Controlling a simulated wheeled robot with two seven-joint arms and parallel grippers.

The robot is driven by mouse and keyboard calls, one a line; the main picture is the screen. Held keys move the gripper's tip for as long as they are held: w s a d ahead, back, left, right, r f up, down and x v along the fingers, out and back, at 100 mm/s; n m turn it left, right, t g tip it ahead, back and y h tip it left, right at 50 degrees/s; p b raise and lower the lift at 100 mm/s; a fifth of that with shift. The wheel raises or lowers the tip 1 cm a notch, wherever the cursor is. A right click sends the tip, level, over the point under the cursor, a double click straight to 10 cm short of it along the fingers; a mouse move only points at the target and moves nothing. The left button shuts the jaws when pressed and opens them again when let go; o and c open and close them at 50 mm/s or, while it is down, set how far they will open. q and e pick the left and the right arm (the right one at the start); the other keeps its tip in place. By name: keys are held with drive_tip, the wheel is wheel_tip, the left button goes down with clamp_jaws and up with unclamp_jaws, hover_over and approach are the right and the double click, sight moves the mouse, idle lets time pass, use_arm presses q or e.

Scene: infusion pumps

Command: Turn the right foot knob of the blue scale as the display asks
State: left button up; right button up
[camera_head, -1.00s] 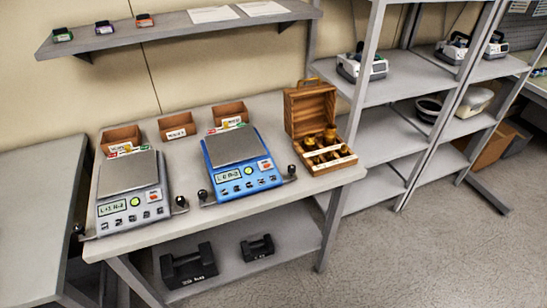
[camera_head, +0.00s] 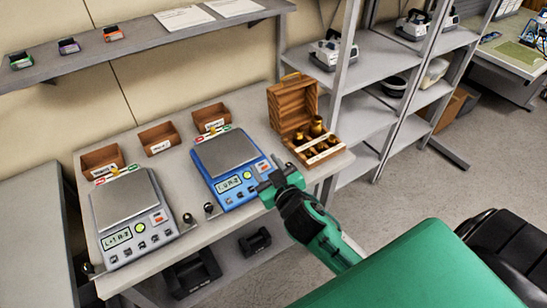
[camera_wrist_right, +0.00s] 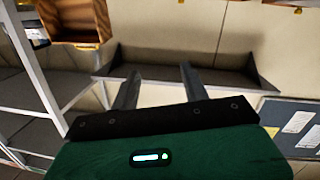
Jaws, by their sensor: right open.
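The blue scale (camera_head: 227,165) stands on the table in the head view, its steel plate on top and its small display (camera_head: 229,186) facing front; the display seems to show L and R values, too small to read surely. Its left foot knob (camera_head: 208,208) is a dark ball at the front left corner. The right foot knob is hidden or nearly hidden by my right gripper (camera_head: 268,186), which is at the scale's front right corner; contact cannot be told. In the right wrist view this gripper (camera_wrist_right: 157,82) is open, with nothing between its fingers. My left gripper is not in view.
A grey scale (camera_head: 127,200) stands to the left. A wooden case (camera_head: 293,105) with brass weights is open behind my right gripper. Small brown bins (camera_head: 158,138) line the table's back. Black weights (camera_head: 192,274) lie on the lower shelf. A wall shelf (camera_head: 150,36) hangs above.

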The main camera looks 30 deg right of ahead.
drive_tip(key=w+a+r+n+g+y, duration=0.3)
drive_tip(key=w+a+r+n+y, duration=0.1)
drive_tip(key=a+r+n+y, duration=1.05)
drive_tip(key=n+g+h, duration=0.2)
drive_tip(key=g+h, duration=1.2)
hover_over(289, 165)
wheel_tip(289, 165, down, 12)
wheel_tip(289, 165, down, 12)
drive_tip(key=p, duration=0.4)
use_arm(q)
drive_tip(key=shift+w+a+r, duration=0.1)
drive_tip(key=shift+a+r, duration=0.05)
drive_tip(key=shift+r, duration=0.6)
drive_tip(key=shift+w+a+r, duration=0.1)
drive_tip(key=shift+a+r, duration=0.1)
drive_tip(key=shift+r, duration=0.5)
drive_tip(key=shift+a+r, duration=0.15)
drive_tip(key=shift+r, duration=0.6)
use_arm(e)
drive_tip(key=shift+w+f, duration=0.1)
drive_tip(key=shift+f, duration=0.6)
